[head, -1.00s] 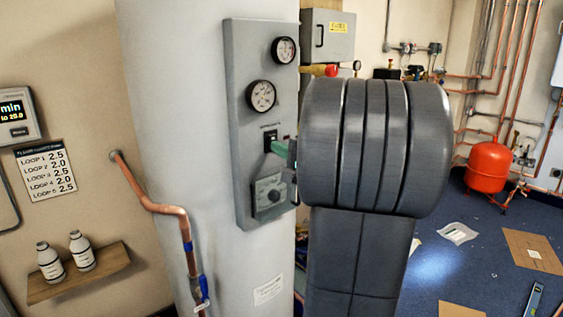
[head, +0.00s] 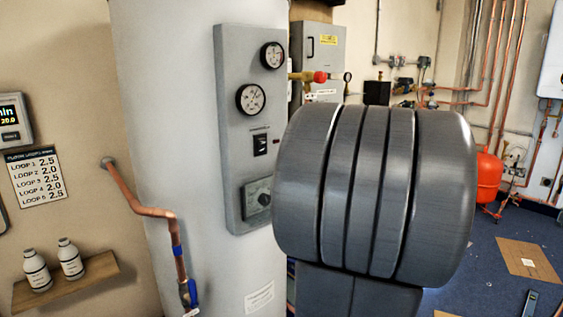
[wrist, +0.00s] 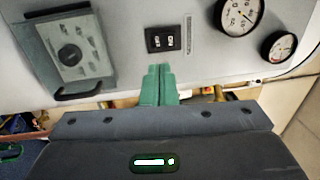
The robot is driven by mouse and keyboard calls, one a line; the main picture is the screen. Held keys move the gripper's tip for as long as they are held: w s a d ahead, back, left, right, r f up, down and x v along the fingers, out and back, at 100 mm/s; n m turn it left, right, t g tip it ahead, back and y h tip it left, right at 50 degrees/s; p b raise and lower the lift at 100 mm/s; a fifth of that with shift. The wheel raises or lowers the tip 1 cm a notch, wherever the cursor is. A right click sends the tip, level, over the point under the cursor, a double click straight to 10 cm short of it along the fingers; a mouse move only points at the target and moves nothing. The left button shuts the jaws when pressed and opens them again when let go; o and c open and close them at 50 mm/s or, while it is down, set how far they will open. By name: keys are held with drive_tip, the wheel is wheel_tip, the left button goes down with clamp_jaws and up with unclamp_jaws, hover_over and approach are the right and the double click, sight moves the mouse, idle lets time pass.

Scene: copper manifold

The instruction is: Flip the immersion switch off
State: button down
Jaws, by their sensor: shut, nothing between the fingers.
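The immersion switch (head: 260,144) is a small black rocker switch on the grey panel (head: 231,75) of the tall pale cylinder (head: 160,120). In the wrist view, the switch (wrist: 163,39) shows two dark halves with small white marks; I cannot tell which way it is set. My gripper (wrist: 158,68) has green fingers, shut together and empty. Their tips point at the switch and appear just short of it, with a gap in the picture. In the head view my gripper is hidden behind my large grey arm link.
Two gauges (head: 251,98) sit above the switch, and a dial box (head: 258,198) sits below it. A copper pipe (head: 145,210) with a blue valve runs down the cylinder's front. A red-ended valve (head: 320,77) and a grey cabinet (head: 321,55) are right of the panel.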

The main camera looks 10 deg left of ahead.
drive_tip(key=shift+v, duration=2.15)
drive_tip(key=shift+a, duration=0.1)
drive_tip(key=p, duration=0.2)
approach(261, 145)
drive_tip(key=w+x, duration=0.1)
drive_tip(key=x, duration=0.2)
drive_tip(key=shift+s+d+p, duration=0.2)
drive_tip(key=shift+p, duration=0.5)
drive_tip(key=p, duration=0.4)
drive_tip(key=g+h+p, duration=0.1)
drive_tip(key=p, duration=0.2)
drive_tip(key=shift+d+r+h+p, duration=0.2)
drive_tip(key=shift+r+h+p, duration=0.1)
drive_tip(key=shift+r+p, duration=0.1)
drive_tip(key=shift+s+r+g+p, duration=0.1)
drive_tip(key=shift+r+g+p, duration=0.2)
drive_tip(key=shift+p, duration=0.95)
